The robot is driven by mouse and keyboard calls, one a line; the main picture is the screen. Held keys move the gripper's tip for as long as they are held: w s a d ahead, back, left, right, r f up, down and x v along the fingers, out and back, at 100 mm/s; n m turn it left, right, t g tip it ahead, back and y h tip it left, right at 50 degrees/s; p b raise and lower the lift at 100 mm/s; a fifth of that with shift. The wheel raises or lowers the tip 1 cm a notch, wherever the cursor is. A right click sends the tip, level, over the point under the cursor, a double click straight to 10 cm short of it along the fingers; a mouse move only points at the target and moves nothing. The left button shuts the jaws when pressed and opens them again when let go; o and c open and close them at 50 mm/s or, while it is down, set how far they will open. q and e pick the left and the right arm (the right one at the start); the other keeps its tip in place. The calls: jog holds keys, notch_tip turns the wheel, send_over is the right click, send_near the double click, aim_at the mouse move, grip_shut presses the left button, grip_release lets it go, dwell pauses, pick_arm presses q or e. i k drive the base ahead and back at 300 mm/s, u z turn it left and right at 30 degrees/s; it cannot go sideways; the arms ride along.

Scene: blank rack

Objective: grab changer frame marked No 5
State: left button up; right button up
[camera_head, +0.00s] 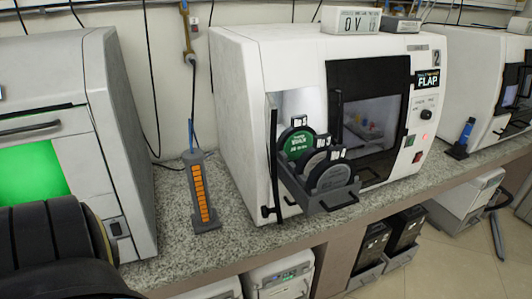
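A dark grey holder (343,199) sticks out from the open left bay of the white machine (290,60) at the middle of the head view. It carries several round discs: a green one (297,144) at the back and dark ones (331,177) in front. Small white tags stand on top of the discs, but their marks are too small to read. I cannot make out a No 5 on anything. Neither of my grippers is in view. A thick black part of my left arm fills the lower left corner.
The machine carries a "2" and a "FLAP" label (428,79). A grey stand with an orange strip (200,193) stands on the speckled counter (240,234) left of the holder. Another machine (122,130) with a green window is at left. Black boxes (371,244) and white units sit below.

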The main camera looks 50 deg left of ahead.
aim_at(295, 140)
jog(key=k, duration=0.35)
jog(key=u, duration=0.85)
